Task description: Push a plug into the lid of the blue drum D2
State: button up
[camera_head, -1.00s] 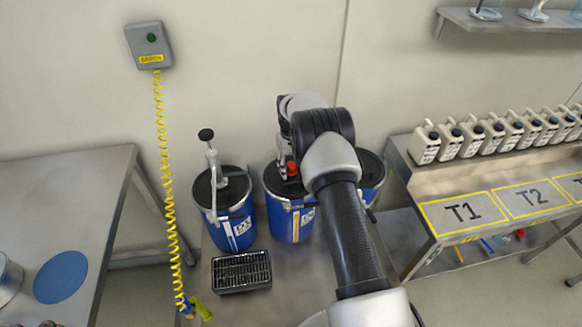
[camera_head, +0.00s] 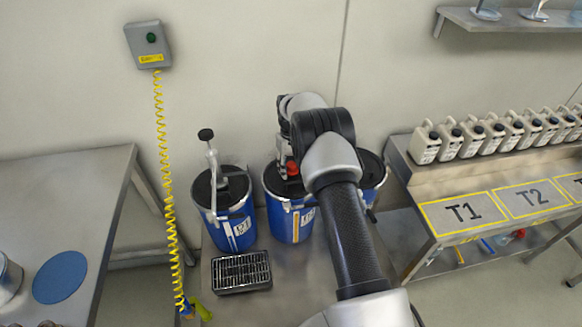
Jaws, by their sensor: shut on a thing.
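Several blue drums with dark lids stand side by side on the metal bench. The left drum (camera_head: 233,222) carries a hand pump (camera_head: 211,156). The middle drum (camera_head: 292,222) stands under my arm, and the right drum (camera_head: 372,172) is partly behind it. The drum labels are too small to read, so I cannot tell which is D2. My gripper (camera_head: 287,166) is over the middle drum's lid, mostly hidden by my wrist, and is shut on a red plug (camera_head: 292,168). The plug is at or just above the lid; I cannot tell whether it touches.
A black drip grate (camera_head: 241,271) lies in front of the left drum. A yellow coiled cable (camera_head: 165,190) hangs from a grey wall box (camera_head: 148,45) to a yellow-green clip (camera_head: 203,309). White jugs (camera_head: 425,143) line the right bench, behind marked spots.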

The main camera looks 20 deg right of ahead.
aim_at(291, 164)
jog(key=shift+s+f, duration=0.15)
jog(key=shift+f, duration=0.05)
jog(key=o, duration=1.1)
jog(key=shift+c, duration=0.2)
notch_tip(291, 164, up, 12)
